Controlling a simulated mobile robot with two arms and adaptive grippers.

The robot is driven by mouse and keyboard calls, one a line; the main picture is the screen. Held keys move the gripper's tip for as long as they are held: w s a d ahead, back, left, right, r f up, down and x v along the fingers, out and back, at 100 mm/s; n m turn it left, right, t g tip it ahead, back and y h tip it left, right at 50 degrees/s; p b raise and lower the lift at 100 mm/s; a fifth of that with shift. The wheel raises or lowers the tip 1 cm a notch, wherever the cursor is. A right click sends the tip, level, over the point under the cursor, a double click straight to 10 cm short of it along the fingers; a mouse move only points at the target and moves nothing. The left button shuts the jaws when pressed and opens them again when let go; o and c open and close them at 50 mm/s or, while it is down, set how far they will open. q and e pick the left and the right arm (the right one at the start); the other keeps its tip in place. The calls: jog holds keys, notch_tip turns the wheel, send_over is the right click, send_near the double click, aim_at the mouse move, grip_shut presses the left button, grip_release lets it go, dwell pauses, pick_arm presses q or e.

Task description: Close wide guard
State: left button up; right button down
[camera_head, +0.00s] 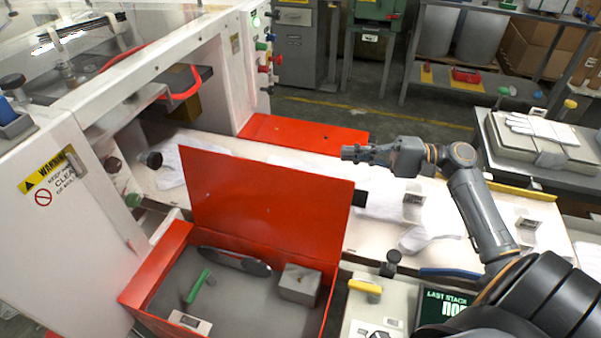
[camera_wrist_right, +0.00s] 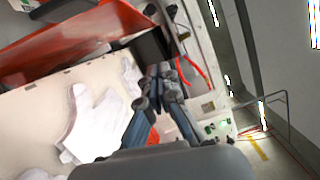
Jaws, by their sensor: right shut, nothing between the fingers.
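A wide orange-red guard panel (camera_head: 265,205) stands raised and tilted along the back of an orange-framed box (camera_head: 160,272). A black block (camera_head: 359,198) sits at its right edge. My right gripper (camera_head: 350,153) is above and to the right of the panel, apparently apart from it in the head view, with its fingers shut and empty. In the right wrist view the closed fingers (camera_wrist_right: 160,75) point toward a dark block (camera_wrist_right: 150,46) beside an orange surface (camera_wrist_right: 65,35); I cannot tell whether they touch it. My left gripper is not in view.
The box holds a green-handled tool (camera_head: 197,285), a dark oval part and a grey block (camera_head: 299,284). A lower orange panel (camera_head: 300,133) lies behind. White gloves (camera_head: 430,235) lie on the pale bench. A white machine (camera_head: 60,190) stands left.

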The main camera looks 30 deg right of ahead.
jog(key=w+a+p, duration=0.3)
jog(key=a, duration=0.8)
jog(key=shift+p, duration=0.4)
jog(key=shift+w+f, duration=0.15)
